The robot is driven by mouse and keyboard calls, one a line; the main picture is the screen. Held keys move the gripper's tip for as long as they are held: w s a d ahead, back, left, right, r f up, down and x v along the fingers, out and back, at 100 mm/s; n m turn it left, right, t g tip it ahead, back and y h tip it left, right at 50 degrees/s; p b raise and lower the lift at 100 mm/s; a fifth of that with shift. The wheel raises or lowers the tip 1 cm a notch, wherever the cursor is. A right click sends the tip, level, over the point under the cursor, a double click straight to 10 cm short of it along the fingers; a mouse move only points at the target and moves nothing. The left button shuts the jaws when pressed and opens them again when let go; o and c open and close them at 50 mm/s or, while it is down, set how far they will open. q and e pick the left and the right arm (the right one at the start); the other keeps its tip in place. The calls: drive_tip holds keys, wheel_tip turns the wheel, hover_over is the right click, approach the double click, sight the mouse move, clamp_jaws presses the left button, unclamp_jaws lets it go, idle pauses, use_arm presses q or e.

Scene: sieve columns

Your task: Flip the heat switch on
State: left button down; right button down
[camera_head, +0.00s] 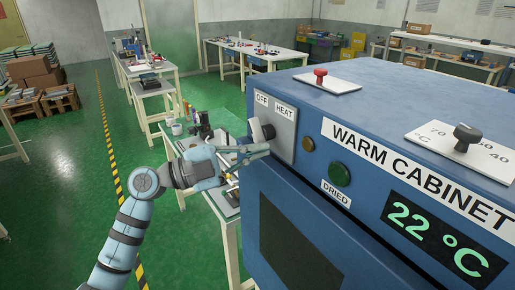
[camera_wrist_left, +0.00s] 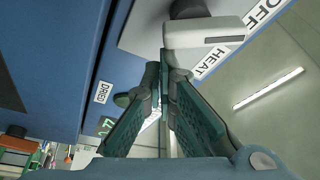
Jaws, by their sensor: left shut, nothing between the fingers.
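The blue warm cabinet (camera_head: 385,92) fills the right of the head view. On its front a grey switch plate (camera_head: 286,133) carries the labels OFF and HEAT. The heat switch (camera_head: 257,130), a light grey handle on a dark hub, sticks out below them; I cannot tell which label it points to. My left gripper (camera_head: 266,150) is just under the handle. In the left wrist view its closed fingers (camera_wrist_left: 165,72) end close to the handle (camera_wrist_left: 205,33); I cannot tell whether they touch. Nothing is held. My right gripper is in neither view.
An amber lamp (camera_head: 307,143) and a dark green DRIED button (camera_head: 339,174) sit right of the switch. The display (camera_head: 436,236) reads 22 °C. A red knob (camera_head: 320,76) and a temperature dial (camera_head: 467,137) are on top. A workbench (camera_head: 222,200) stands behind my left arm.

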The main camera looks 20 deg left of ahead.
use_arm(q)
drive_tip(key=shift+a+f+m+g+p, duration=0.15)
drive_tip(key=shift+m+p, duration=0.1)
drive_tip(key=shift+m, duration=0.3)
drive_tip(key=shift+d+f+m+g+p, duration=0.1)
drive_tip(key=shift+m+g+p, duration=0.1)
drive_tip(key=shift+m, duration=0.35)
drive_tip(key=m+y, duration=0.1)
drive_tip(key=m, duration=0.2)
drive_tip(key=w+a+f+m+y+p, duration=0.1)
drive_tip(key=m, duration=0.2)
drive_tip(key=a+f+m+g+y, duration=0.1)
drive_tip(key=m, duration=0.2)
drive_tip(key=shift+w+f+p, duration=0.1)
drive_tip(key=shift+w+p, duration=0.3)
